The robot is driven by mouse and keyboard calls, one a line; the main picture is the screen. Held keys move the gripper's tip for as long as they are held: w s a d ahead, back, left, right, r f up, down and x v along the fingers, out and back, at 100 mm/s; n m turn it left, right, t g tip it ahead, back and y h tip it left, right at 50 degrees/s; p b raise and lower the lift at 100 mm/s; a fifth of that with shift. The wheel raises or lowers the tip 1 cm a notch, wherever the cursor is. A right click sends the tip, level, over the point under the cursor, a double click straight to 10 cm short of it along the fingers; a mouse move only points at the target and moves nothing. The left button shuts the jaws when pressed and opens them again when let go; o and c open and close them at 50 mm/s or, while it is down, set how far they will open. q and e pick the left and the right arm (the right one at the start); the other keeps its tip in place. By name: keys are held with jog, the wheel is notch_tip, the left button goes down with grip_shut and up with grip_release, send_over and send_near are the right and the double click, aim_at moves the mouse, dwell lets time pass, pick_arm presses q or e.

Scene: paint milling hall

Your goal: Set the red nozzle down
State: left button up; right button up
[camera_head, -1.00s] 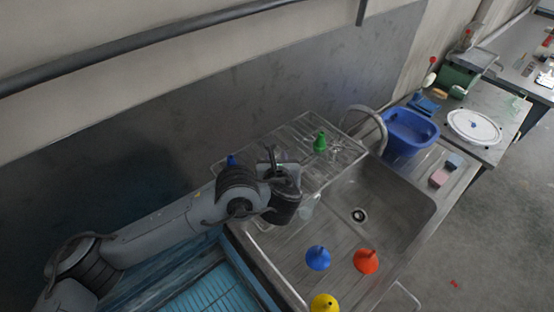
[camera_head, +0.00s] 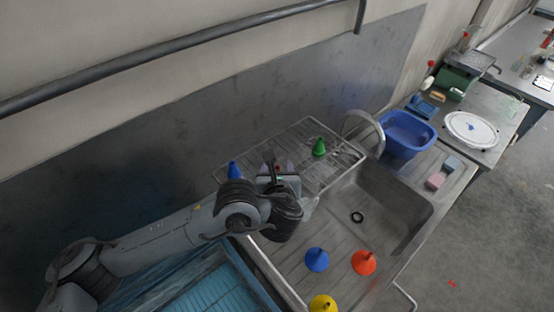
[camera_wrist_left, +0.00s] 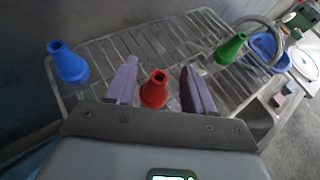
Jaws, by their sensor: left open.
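The red nozzle (camera_wrist_left: 154,90) stands upright on the wire rack (camera_wrist_left: 105,48) in the left wrist view, between the spread fingers of my left gripper (camera_wrist_left: 156,85). A gap shows on both sides of it. In the head view, my left gripper (camera_head: 272,162) is over the near edge of the rack (camera_head: 290,140), and its arm hides the red nozzle there. A blue nozzle (camera_wrist_left: 68,63) stands to the left on the rack and a green nozzle (camera_wrist_left: 231,48) to the right. My right gripper is not in view.
A blue funnel (camera_head: 317,259), an orange-red funnel (camera_head: 364,262) and a yellow funnel (camera_head: 323,303) are on the ribbed drainboard. The sink basin (camera_head: 385,205) lies right of the rack. A blue tub (camera_head: 408,135) and sponges (camera_head: 436,181) are beyond it.

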pick_arm(q)
jog(key=s+d+n+g+h+p, duration=0.15)
jog(key=s+n+p, duration=0.55)
jog(key=s, duration=0.7)
jog(key=s+a+f+n+g, duration=0.4)
jog(key=s+a+f+n, duration=0.2)
jog(key=s+a+n, duration=0.3)
jog(key=s+a+f+n+g+y, duration=0.1)
jog(key=s+a+f+n+g, duration=0.2)
jog(key=a+n, duration=1.1)
jog(key=s+f+n, duration=0.3)
jog(key=s, duration=0.3)
jog(key=shift+s+a+f+n+g, duration=0.2)
jog(key=shift+s+f+n+g, duration=0.05)
jog(key=shift+s+n+g, duration=0.1)
